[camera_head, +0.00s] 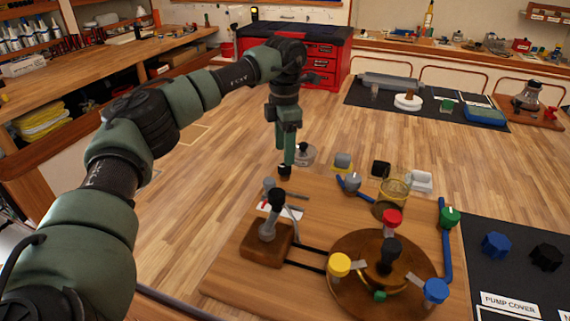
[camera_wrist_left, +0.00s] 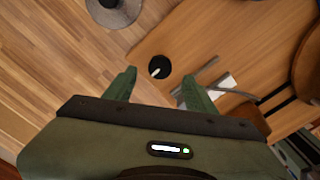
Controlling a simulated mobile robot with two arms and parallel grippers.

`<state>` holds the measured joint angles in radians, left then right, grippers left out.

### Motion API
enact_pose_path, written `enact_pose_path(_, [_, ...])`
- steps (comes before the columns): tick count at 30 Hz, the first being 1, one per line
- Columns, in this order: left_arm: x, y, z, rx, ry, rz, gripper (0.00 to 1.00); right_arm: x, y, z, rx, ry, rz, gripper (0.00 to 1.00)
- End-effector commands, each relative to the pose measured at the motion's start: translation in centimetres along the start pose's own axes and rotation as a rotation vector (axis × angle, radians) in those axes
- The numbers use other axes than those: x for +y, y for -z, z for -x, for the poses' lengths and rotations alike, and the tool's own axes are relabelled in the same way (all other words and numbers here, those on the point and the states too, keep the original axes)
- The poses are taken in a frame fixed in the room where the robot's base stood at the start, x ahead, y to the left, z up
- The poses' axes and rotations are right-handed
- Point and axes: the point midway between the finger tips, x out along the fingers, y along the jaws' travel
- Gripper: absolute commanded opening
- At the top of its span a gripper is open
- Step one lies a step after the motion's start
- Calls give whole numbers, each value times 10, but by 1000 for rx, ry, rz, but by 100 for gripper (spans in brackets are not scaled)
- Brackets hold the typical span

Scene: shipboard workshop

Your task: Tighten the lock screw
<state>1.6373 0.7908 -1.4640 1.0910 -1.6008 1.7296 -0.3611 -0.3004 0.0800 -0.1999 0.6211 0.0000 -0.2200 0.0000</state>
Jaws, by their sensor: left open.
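A round black knob with a white pointer mark (camera_wrist_left: 159,67), which may be the lock screw, sits near the edge of the wooden board. It shows between my left gripper's fingers in the left wrist view. In the head view a small black piece (camera_head: 284,174) shows right under the fingertips, at the board's back left corner; it looks like the same knob. My left gripper (camera_head: 288,160) points down above it, open and empty. In the wrist view its two green fingers (camera_wrist_left: 157,88) are spread to either side, apart from the knob. My right gripper is not in view.
The wooden board (camera_head: 225,275) carries a black-knobbed lever (camera_head: 268,228), a brown turntable (camera_head: 345,300) with coloured knobs, and a glass cylinder (camera_head: 393,196). Grey rods (camera_wrist_left: 205,85) lie close beside the black knob. A dark mat (camera_head: 530,285) is at right. Floor left of the board is clear.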

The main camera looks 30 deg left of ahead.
Motion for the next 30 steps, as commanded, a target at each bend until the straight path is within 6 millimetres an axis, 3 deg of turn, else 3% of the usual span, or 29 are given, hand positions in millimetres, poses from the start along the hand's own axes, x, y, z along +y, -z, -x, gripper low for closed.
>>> enact_pose_path(9, [0, 0, -42, 1, 1, -1, 55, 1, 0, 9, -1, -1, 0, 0])
enact_pose_path(19, [0, 0, -47, -1, 0, 0, 55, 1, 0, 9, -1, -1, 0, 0])
enact_pose_path(20, [0, 0, -47, -1, 0, 0, 50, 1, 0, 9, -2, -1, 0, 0])
enact_pose_path(25, [0, 0, -47, -1, 0, 0, 3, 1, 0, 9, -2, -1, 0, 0])
enact_pose_path(30, [0, 0, -47, -1, 0, -4, 0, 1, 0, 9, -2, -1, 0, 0])
